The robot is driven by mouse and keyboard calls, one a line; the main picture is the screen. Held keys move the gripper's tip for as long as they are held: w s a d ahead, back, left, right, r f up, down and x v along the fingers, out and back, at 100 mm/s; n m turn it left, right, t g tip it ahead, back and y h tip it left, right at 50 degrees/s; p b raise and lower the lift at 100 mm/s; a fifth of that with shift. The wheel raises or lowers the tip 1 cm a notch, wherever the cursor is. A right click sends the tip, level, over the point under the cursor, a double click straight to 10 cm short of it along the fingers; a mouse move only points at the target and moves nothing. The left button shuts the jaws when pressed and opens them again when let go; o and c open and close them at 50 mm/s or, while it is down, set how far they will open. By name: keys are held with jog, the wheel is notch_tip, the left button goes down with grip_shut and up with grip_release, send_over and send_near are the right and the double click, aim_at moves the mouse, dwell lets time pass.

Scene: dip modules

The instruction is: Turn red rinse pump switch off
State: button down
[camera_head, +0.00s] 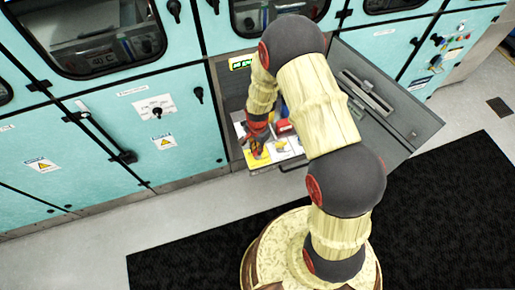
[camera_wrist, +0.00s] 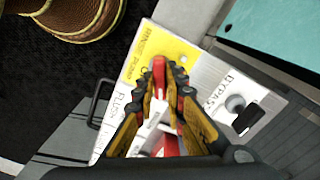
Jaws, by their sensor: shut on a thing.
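The control panel lies in the open cabinet bay, with a yellow section marked RINSE PUMP (camera_wrist: 165,45), which also shows in the head view (camera_head: 262,160). My gripper (camera_wrist: 168,78) is over the lower edge of this yellow section, its fingers closed together on the red switch (camera_wrist: 158,72). The fingers hide most of the switch, so I cannot tell its exact position. In the head view my gripper (camera_head: 256,148) reaches down to the yellow section.
A white BYPASS section with a black-handled knob (camera_wrist: 245,118) is beside the yellow one. A white section marked FLUSH (camera_wrist: 118,105) is on the other side. An open grey door (camera_head: 395,105) stands right of the bay. A black mat (camera_head: 180,260) covers the floor.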

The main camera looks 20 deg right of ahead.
jog(key=m, duration=0.5)
jog(key=shift+m, duration=0.3)
dwell(0.4)
jog(key=c, duration=1.8)
grip_release()
jog(key=shift+c, duration=0.2)
notch_tip(320, 180, up, 12)
